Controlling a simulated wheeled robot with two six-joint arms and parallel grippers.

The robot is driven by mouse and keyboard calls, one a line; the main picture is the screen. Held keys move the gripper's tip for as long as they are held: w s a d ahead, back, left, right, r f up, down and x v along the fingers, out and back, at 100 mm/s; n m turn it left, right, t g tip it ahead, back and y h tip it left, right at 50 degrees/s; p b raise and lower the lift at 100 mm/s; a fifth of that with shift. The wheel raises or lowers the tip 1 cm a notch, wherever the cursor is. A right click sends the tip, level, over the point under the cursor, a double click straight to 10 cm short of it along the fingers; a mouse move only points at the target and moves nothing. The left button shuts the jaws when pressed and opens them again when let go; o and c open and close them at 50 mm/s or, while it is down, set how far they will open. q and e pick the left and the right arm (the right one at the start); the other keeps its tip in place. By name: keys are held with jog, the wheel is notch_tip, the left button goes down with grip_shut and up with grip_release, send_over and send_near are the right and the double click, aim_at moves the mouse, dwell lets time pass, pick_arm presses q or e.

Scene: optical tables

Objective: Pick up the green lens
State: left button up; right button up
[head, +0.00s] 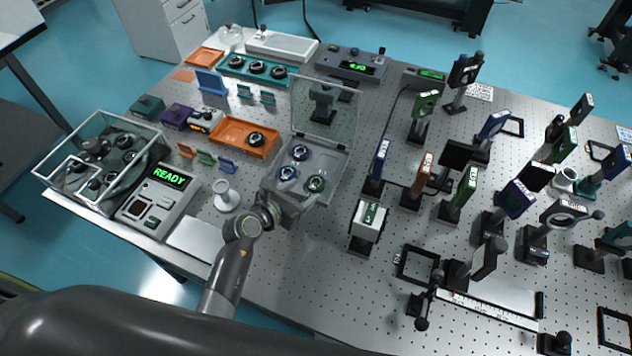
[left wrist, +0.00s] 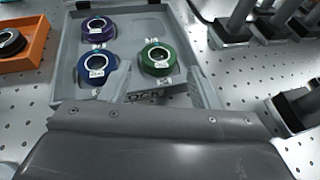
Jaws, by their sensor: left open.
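The green lens (head: 316,183) lies in a grey open case (head: 327,157) and shows as a green ring with a label in the left wrist view (left wrist: 158,58). A blue lens (head: 288,173) lies to its left and a purple lens (head: 300,152) lies behind the blue one; both show in the left wrist view too. My left gripper (left wrist: 160,88) is open and empty at the near edge of the case, in front of the green lens and apart from it. In the head view the left gripper (head: 290,210) partly covers the case's front edge. My right gripper is not in view.
The case's clear lid (head: 325,105) stands open at the back. An orange tray (head: 232,136) with a dark ring is to the left. A white funnel-shaped stand (head: 226,196) is near my left arm. Several upright optic mounts crowd the table on the right.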

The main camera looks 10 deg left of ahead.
aim_at(316, 182)
pick_arm(q)
jog(key=shift+x, duration=2.7)
jog(key=shift+c, duration=0.3)
jog(key=shift+p, duration=0.3)
jog(key=c, duration=0.7)
